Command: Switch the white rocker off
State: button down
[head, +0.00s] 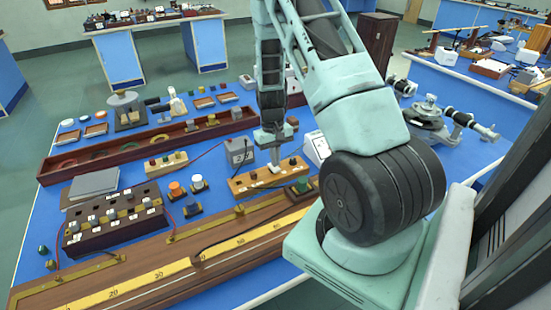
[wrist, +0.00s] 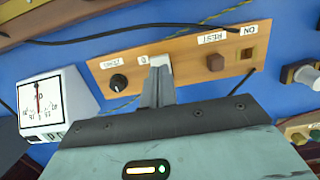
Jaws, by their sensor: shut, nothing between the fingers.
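A wooden switch panel (head: 242,186) lies on the blue bench below my gripper (head: 271,158); it also shows in the wrist view (wrist: 190,57). A small white part that looks like the white rocker (wrist: 161,61) sits on it beside a "0" label, right at my fingertips (wrist: 160,74). In the head view a pale spot (head: 275,169) shows there under the fingers. My gripper is shut and empty, pointing down at the panel. The fingers partly hide the rocker, so its tilt and whether they touch it cannot be told.
The panel also bears a black knob (wrist: 119,82), a brown button (wrist: 215,62) and a dark square by an "ON" label (wrist: 246,52). A white meter (head: 318,147) stands beside it. A grey box (head: 240,151) stands behind, and a long scale (head: 160,273) lies in front.

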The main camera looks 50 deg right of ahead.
jog(key=shift+f, duration=0.5)
jog(key=shift+s+a+f, duration=0.1)
jog(key=shift+s+f, duration=0.05)
jog(key=shift+f, duration=0.15)
jog(key=shift+w+d+r, duration=0.25)
jog(key=shift+w+d, duration=0.15)
jog(key=shift+w, duration=0.35)
notch_tip(320, 180, up, 14)
jog(key=w, duration=0.1)
jog(key=shift+w+d+p, duration=0.3)
jog(key=shift+w+d, duration=0.05)
jog(key=shift+d, duration=0.05)
